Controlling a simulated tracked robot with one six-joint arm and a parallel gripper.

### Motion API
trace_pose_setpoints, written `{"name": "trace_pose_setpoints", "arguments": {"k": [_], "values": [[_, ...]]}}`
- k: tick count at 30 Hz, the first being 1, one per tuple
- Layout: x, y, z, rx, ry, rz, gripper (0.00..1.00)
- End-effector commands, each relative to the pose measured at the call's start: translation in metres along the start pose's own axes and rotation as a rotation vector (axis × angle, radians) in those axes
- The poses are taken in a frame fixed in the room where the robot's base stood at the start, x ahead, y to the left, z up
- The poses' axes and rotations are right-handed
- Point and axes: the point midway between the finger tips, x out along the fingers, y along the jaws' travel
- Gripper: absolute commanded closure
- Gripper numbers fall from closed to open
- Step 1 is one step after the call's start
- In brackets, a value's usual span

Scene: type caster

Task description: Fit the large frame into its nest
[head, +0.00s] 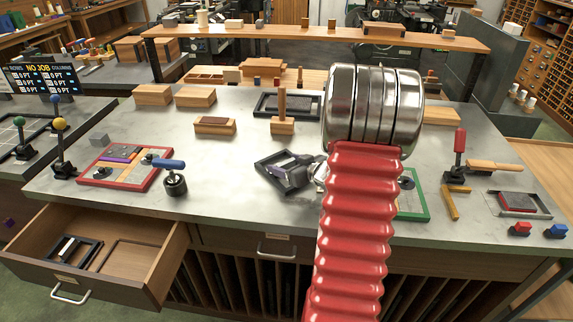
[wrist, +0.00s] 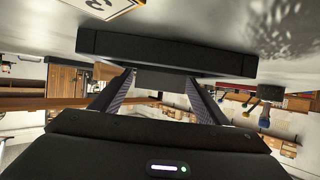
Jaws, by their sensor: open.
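My gripper (head: 290,172) is low over the middle of the bench in the head view, partly hidden by my red arm. In the wrist view its two fingers (wrist: 161,80) are apart. A black bar (wrist: 165,48), perhaps one side of a frame, lies across just beyond the fingertips; I cannot tell whether they touch it. A black rectangular frame (head: 262,103) with a grey inside lies at the back of the bench. The open drawer (head: 167,262) at front left holds a smaller black frame (head: 93,256) and, on its right, an empty rectangular outlined recess (head: 132,257).
A red-edged tray (head: 152,183) with pieces and a blue-handled tool (head: 174,184) stand left of my gripper. A wooden-handled block (head: 282,127) stands behind it. A green-edged frame (head: 424,208) lies right of my arm. A raised shelf (head: 270,34) crosses the back.

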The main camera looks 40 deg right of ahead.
Motion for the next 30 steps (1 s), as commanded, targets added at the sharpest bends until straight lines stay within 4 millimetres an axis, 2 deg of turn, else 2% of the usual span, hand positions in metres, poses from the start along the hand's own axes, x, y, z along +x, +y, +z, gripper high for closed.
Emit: {"name": "trace_pose_setpoints", "arguments": {"k": [8, 24, 30], "values": [[-0.021, 0.001, -0.003, 0.0, 0.003, 0.003, 0.27], [-0.106, 0.001, -0.002, 0.0, 0.002, 0.004, 0.27], [-0.12, 0.0, -0.001, 0.0, 0.001, 0.0, 0.27]]}}
